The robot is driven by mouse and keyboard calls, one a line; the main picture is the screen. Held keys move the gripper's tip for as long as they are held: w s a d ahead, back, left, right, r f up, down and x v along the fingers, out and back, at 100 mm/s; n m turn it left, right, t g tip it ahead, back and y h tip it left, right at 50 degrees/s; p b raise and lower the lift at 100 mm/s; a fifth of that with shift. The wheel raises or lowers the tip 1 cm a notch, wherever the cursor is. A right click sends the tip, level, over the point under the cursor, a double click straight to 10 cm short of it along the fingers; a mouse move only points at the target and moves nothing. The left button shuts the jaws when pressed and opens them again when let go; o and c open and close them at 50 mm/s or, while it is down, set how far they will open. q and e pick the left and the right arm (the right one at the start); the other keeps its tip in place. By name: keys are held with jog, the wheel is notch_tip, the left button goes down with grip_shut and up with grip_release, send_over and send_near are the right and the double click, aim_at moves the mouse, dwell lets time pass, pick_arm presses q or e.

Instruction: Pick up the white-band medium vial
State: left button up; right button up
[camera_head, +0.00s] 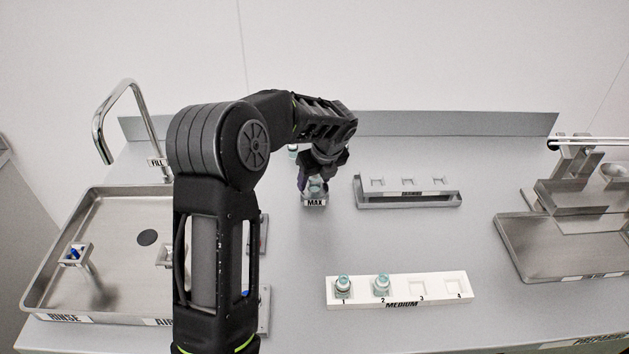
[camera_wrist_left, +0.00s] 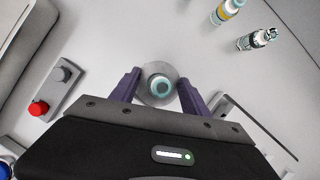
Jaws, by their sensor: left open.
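My left gripper (camera_head: 316,183) is open, reaching down at the middle of the bench. In the left wrist view its two purple fingers (camera_wrist_left: 158,92) stand on either side of a teal-topped vial (camera_wrist_left: 160,86), with gaps between them and it. In the head view this vial (camera_head: 316,188) shows at the small holder marked MAX (camera_head: 314,201). Its band cannot be made out. Two more teal-topped vials stand in slots 1 (camera_head: 342,285) and 2 (camera_head: 381,284) of the white MEDIUM rack (camera_head: 435,296). My right gripper is not in view.
A yellow-banded vial (camera_wrist_left: 228,10) and another vial (camera_wrist_left: 258,39) are at the wrist view's upper right. A grey rack (camera_head: 408,200) is right of my gripper. A steel sink (camera_head: 110,295) is left, a steel tray (camera_head: 560,255) right. A red button (camera_wrist_left: 38,108) is left.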

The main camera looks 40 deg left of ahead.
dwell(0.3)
pick_arm(q)
grip_shut()
dwell(0.5)
